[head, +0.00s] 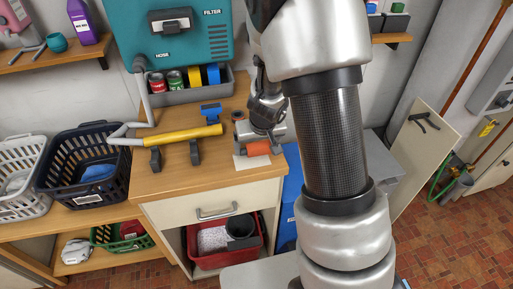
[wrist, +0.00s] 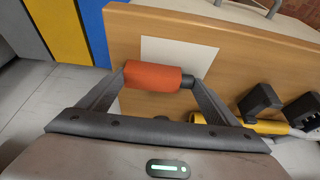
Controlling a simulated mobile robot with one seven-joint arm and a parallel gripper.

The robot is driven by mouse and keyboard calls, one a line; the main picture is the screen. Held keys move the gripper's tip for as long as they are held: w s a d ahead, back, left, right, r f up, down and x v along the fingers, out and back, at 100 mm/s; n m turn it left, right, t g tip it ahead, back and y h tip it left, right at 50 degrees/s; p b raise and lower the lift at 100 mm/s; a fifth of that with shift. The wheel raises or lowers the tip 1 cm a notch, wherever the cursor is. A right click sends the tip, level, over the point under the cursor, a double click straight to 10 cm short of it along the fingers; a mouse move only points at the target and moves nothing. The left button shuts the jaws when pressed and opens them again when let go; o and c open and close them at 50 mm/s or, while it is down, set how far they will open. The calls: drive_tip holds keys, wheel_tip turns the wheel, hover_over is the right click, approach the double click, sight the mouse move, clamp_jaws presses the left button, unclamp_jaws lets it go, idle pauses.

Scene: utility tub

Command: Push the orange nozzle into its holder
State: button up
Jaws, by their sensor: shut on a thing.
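The orange nozzle (head: 257,148) is at the right end of the wooden counter, over a white sheet. In the wrist view the nozzle (wrist: 152,75) lies crosswise, with a dark end at its right. My gripper (wrist: 156,79) is shut on it, one finger at each end. A blue bracket (head: 211,113) stands farther back on the counter. I cannot tell for sure which fitting is the nozzle's holder. Whether the nozzle touches the counter is unclear.
A yellow wand (head: 183,135) rests on two black clips (head: 195,152) left of my gripper, its hose running to the teal unit (head: 175,42). A grey bin with cans (head: 185,90) stands behind. A dark basket (head: 75,190) is at the left. The counter's front strip is clear.

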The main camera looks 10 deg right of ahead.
drive_tip(key=o, duration=0.9)
drive_tip(key=shift+f, duration=0.2)
